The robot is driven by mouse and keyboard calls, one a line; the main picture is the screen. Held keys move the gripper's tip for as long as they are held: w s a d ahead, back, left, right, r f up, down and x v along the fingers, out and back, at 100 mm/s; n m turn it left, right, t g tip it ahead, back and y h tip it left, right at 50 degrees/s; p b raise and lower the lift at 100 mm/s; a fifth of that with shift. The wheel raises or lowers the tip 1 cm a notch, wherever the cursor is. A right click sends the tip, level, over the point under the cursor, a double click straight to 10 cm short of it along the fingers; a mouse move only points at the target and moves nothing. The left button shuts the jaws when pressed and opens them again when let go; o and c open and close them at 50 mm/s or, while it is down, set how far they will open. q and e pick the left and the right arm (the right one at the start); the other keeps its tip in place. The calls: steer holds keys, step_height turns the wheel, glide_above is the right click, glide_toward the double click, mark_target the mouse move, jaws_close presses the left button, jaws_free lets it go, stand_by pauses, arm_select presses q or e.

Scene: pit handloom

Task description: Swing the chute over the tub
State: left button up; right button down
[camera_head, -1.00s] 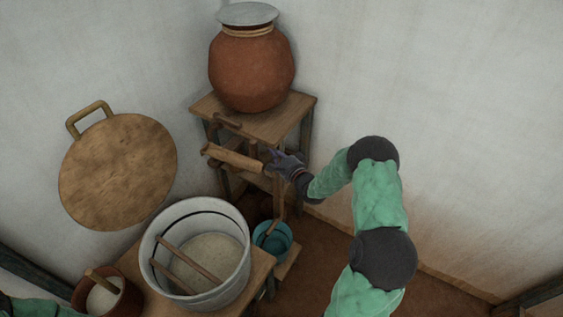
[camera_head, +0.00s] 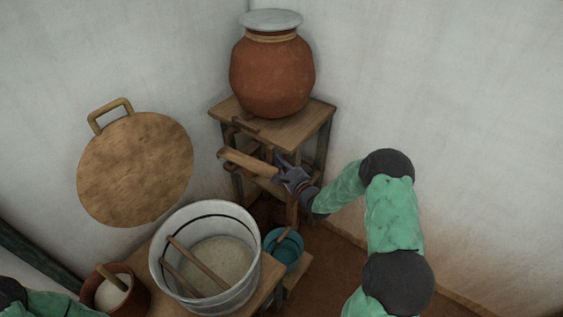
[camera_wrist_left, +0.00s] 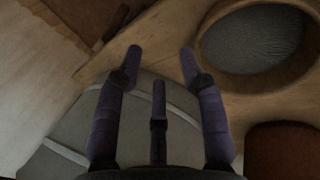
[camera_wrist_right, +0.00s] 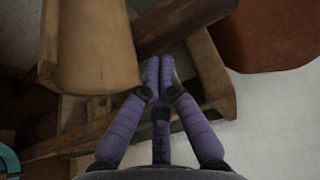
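The wooden chute (camera_head: 245,162) is a trough at the stand, below the clay pot. Its free end points left, behind and above the tub's right side, not over its middle. The white tub (camera_head: 171,265) stands on a bench and holds pale material and two sticks. My right gripper (camera_head: 281,164) is at the chute's right end. In the right wrist view its fingertips (camera_wrist_right: 156,68) meet beside the chute (camera_wrist_right: 95,50); no object shows between them. My left gripper (camera_wrist_left: 162,55) has spread, empty fingers; only its arm shows in the head view, at lower left.
The clay pot (camera_head: 272,77) with a pale lid stands on the wooden stand (camera_head: 310,117). A teal bucket (camera_head: 287,254) sits low, right of the tub. A brown pot (camera_head: 137,300) stands left of the tub. A round wooden board (camera_head: 135,170) is at the left wall.

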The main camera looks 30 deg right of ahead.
steer(key=shift+s+a, duration=0.35)
steer(key=shift+s, duration=0.05)
arm_select(q)
steer(key=shift+r, duration=0.1)
arm_select(e)
steer(key=shift+s+a, duration=0.15)
arm_select(q)
steer(key=shift+f+b, duration=0.35)
steer(key=shift+f, duration=0.3)
steer(key=shift+f+b, duration=0.1)
steer(key=shift+b, duration=0.2)
steer(key=shift+s, duration=0.1)
arm_select(e)
steer(key=s+a+m+h, duration=0.1)
steer(key=s+a+h, duration=0.1)
steer(key=a, duration=2)
steer(key=shift+s+a, duration=0.3)
steer(key=shift+s, duration=0.2)
steer(key=shift+w+a+r, duration=0.1)
steer(key=shift+w+r, duration=0.05)
steer(key=shift+r, duration=0.1)
